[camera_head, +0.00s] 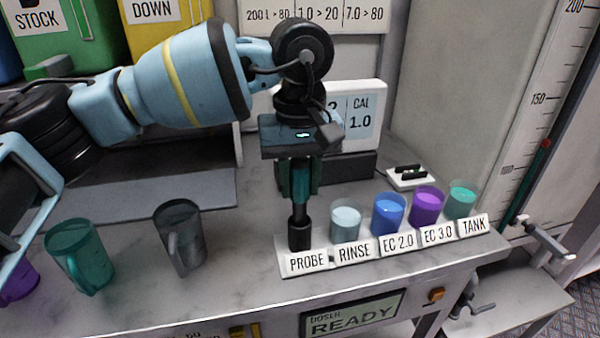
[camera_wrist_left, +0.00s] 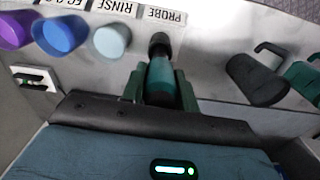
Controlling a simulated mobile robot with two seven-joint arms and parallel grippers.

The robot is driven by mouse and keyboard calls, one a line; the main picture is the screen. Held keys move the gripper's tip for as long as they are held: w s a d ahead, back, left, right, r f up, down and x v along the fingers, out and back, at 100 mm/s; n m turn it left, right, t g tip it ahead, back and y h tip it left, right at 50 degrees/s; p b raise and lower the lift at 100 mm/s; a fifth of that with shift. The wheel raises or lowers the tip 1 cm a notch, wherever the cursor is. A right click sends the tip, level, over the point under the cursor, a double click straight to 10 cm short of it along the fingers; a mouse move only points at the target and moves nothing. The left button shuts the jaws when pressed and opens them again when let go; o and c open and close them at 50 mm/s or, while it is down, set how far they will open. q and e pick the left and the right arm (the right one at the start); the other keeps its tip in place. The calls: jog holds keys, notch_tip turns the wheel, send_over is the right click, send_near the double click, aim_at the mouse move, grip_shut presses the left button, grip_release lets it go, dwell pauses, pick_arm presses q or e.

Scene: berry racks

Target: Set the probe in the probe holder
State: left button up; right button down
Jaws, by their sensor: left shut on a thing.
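The probe (camera_head: 300,180) has a teal body and a dark lower stem. It stands upright in my left gripper (camera_head: 300,188), which is shut on it. The black probe holder (camera_head: 299,236) stands behind the PROBE label. The probe's lower end lines up with the holder's top and appears to meet it; how deep it sits I cannot tell. In the left wrist view the teal probe (camera_wrist_left: 160,77) lies between the fingers of my left gripper (camera_wrist_left: 160,88), with the dark holder (camera_wrist_left: 159,44) at its far end. My right gripper is not in view.
A rinse cup (camera_head: 346,222), a blue cup (camera_head: 388,214), a purple cup (camera_head: 426,206) and a teal cup (camera_head: 461,200) stand right of the holder. A grey jug (camera_head: 180,240) and a green jug (camera_head: 82,258) stand left. Bare counter lies between the grey jug and holder.

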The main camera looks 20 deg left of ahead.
pick_arm(q)
jog(key=shift+f, duration=0.3)
dwell(0.7)
jog(key=o, duration=1)
jog(key=shift+o, duration=0.2)
jog(key=shift+r, duration=0.1)
notch_tip(320, 180, up, 8)
jog(key=shift+f+p, duration=0.15)
jog(key=shift+p, duration=0.15)
